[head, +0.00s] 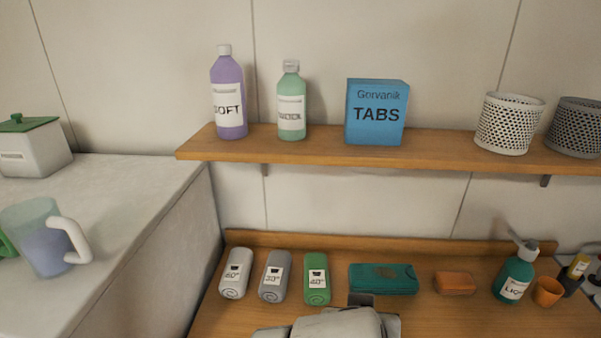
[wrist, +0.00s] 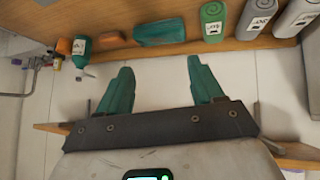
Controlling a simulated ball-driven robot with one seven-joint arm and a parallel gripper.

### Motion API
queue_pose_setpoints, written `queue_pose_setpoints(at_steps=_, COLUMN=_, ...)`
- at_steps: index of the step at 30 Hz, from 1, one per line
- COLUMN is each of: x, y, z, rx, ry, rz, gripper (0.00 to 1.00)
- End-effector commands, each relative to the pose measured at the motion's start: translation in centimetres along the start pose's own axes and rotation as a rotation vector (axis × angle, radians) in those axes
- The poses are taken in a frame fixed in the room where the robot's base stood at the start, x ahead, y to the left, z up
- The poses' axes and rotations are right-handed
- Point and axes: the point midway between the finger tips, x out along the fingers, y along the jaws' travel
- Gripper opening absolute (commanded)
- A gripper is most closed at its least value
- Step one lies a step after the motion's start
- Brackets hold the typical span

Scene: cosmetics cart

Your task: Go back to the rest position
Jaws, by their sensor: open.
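My gripper (wrist: 161,82) shows in the wrist view, with its two teal fingers spread wide and nothing between them. Behind the gap is the pale tiled wall. In the head view a grey part of my arm (head: 338,322) rises at the bottom edge, in front of the wooden counter (head: 430,314); the fingers cannot be made out there.
On the counter are several rolled towels (head: 317,278), a teal case (head: 383,279), an orange block (head: 454,283), a pump bottle (head: 515,277) and an orange cup (head: 547,291). A wooden shelf (head: 330,154) above holds bottles, a blue box (head: 376,112) and baskets. A white worktop (head: 130,215) stands left.

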Motion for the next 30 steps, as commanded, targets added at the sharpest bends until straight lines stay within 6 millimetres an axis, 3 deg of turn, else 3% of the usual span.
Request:
queue_pose_setpoints(at_steps=1, x=1.9, y=2.5, z=0.7, rx=-0.022, ry=-0.012, rz=0.027, gripper=0.66)
queue_pose_setpoints(at_steps=5, x=5.6, y=7.3, z=3.4, rx=-0.086, ry=-0.064, rz=0.052, gripper=0.66)
queue_pose_setpoints(at_steps=8, x=8.0, y=10.9, z=6.5, rx=-0.130, ry=-0.127, rz=0.058, gripper=0.66)
queue_pose_setpoints(at_steps=15, x=10.8, y=17.9, z=17.2, rx=-0.190, ry=-0.335, rz=0.011, gripper=0.66)
queue_pose_setpoints(at_steps=21, x=10.2, y=20.0, z=25.4, rx=-0.179, ry=-0.487, rz=-0.076, gripper=0.66)
queue_pose_setpoints(at_steps=30, x=7.8, y=19.8, z=33.5, rx=-0.125, ry=-0.629, rz=-0.199, gripper=0.66)
